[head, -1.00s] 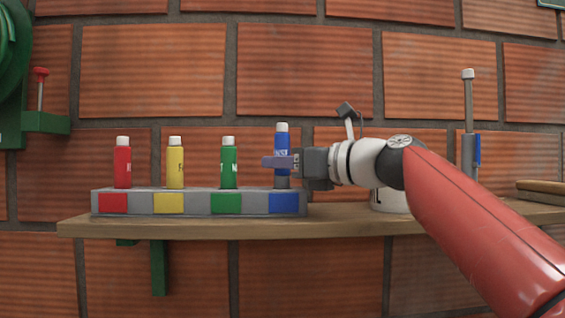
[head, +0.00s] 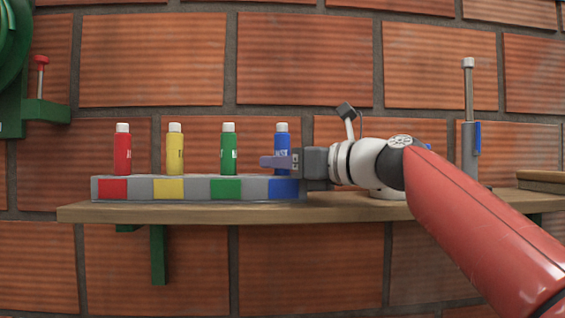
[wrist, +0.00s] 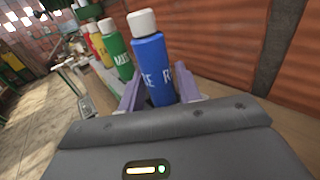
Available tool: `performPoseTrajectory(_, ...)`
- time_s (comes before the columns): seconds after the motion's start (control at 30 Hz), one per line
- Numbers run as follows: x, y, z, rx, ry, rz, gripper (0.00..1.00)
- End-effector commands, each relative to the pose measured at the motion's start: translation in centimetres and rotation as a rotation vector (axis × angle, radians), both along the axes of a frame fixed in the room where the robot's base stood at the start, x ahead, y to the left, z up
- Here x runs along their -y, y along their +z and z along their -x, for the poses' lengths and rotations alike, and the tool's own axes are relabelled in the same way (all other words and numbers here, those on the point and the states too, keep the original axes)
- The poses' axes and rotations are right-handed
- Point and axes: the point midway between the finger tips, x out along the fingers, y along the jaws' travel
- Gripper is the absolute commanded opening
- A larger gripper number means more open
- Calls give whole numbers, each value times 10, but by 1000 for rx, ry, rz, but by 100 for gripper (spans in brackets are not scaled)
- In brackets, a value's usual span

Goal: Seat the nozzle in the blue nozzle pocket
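The blue nozzle (head: 282,139), with a white cap, stands upright over the blue pocket (head: 284,189) at the right end of the grey rack. Its cap is level with the caps of the other nozzles. Its lower part is hidden behind my gripper (head: 274,162), so its base cannot be seen. In the wrist view the blue nozzle (wrist: 153,65) is between the two purple fingers of my gripper (wrist: 156,95). They appear to be shut on its sides.
Red (head: 122,155), yellow (head: 175,155) and green (head: 228,154) nozzles stand upright in the rack (head: 138,188) to the left. The rack is on a wooden shelf (head: 180,213) against a brick wall. A grey post with a blue part (head: 470,140) stands at right.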

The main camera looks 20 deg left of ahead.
Motion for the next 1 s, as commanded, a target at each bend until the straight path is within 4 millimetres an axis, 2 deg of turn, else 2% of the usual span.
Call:
performPoseTrajectory(0.03,0,1,0,0,0,0,41)
performPoseTrajectory(0.1,0,1,0,0,0,0,50)
performPoseTrajectory(0.43,4,0,0,0,-1,0,51)
performPoseTrajectory(0.8,60,-1,11,2,-5,1,51)
performPoseTrajectory(1.0,76,0,14,0,-1,0,51)
